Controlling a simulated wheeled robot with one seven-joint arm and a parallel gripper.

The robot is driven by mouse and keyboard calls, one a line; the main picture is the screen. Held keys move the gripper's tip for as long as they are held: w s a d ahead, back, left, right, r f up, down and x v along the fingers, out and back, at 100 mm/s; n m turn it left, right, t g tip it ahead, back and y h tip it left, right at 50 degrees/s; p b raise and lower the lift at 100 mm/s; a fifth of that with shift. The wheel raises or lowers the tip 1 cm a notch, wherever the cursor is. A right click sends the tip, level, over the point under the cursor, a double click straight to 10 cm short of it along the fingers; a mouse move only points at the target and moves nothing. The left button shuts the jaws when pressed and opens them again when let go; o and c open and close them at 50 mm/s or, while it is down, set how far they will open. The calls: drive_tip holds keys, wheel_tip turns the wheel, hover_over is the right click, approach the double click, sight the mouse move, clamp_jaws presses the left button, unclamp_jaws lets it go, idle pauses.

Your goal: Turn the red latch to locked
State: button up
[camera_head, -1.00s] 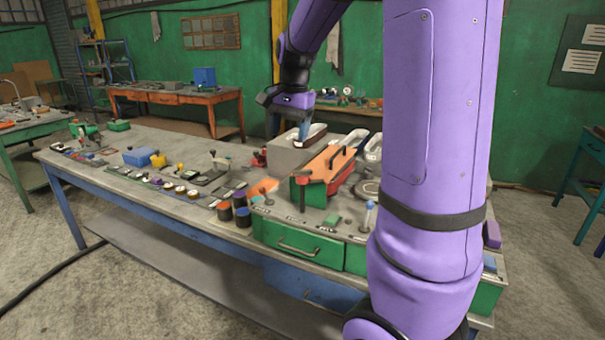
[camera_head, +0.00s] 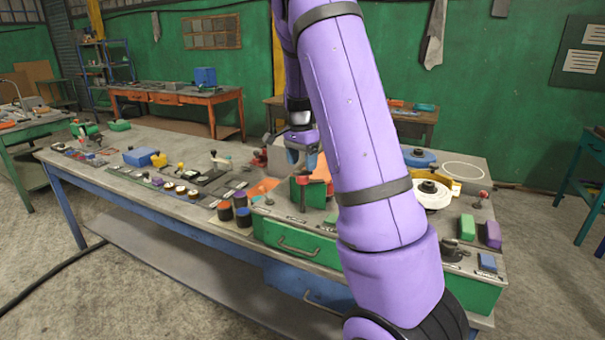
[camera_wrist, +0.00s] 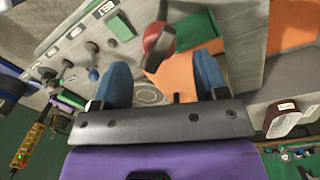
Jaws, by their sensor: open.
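A red handle (camera_head: 302,180) on a dark post stands at the front of the green-fronted panel in the head view, close to my arm. I take it for the red latch; its locked marking cannot be read. In the wrist view the red handle (camera_wrist: 160,38) shows just beyond and between my fingertips, with a grey lever part beside it. My gripper (camera_head: 301,153) is above and behind it in the head view, partly hidden by my arm.
An orange plate (camera_wrist: 182,75) lies under the fingers. A green block (camera_wrist: 121,27) sits beside the handle. A grey box with a dark red labelled part (camera_wrist: 285,118) stands at the right. Other controls include a white disc (camera_head: 428,196) and a red knob (camera_head: 483,195).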

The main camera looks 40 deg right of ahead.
sight(303, 173)
drive_tip(key=shift+s+f, duration=0.15)
drive_tip(key=shift+f, duration=1.85)
drive_tip(key=c, duration=0.9)
